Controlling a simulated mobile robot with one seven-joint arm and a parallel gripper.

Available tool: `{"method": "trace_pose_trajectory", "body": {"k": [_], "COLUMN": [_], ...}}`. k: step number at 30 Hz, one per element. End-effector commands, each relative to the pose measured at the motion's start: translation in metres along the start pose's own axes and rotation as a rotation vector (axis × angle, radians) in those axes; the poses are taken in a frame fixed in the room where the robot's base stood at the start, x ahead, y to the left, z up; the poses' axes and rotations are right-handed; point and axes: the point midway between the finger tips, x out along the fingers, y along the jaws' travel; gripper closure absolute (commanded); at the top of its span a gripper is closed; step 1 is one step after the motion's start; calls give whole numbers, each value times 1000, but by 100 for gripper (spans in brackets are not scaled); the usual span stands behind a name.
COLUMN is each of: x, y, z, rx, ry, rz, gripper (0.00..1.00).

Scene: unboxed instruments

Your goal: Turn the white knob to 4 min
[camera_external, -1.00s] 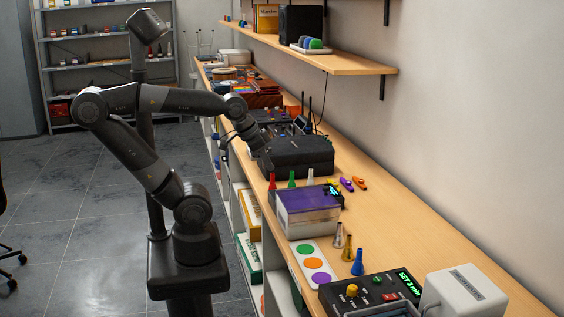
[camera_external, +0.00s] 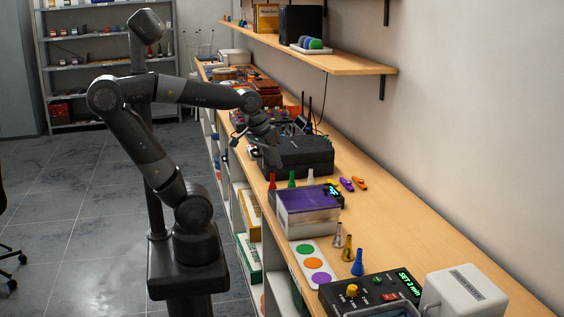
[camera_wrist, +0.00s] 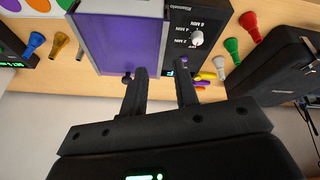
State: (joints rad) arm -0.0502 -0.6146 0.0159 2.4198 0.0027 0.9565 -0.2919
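The white knob (camera_wrist: 196,38) sits on a black panel (camera_wrist: 205,14) beside a purple-topped box in the wrist view. White labels 2 MIN, 4 MIN and 6 MIN run next to it, upside down. I cannot tell which label the knob points to. My gripper (camera_wrist: 159,70) is open and empty, its fingertips apart from the knob, which lies above the right fingertip in the picture. In the external view, my gripper (camera_external: 276,160) hangs over the black case, behind the purple-topped box (camera_external: 308,222). The knob cannot be made out there.
The black case (camera_external: 305,157) stands behind the box. Silver, gold and blue cones (camera_external: 358,263) stand in front. A black device with a yellow knob (camera_external: 352,290) reads SET 3 min. The bench's right side is mostly clear.

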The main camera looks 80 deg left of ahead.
Motion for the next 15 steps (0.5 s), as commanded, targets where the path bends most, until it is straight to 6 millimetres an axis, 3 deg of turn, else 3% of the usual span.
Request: {"method": "trace_pose_trajectory", "body": {"k": [6,15], "x": [24,55], "y": [-22,-54], "z": [-42,-78], "rx": [-525,-1086], "ry": [-140,-235], "rz": [-108,-280], "gripper": [55,55]}}
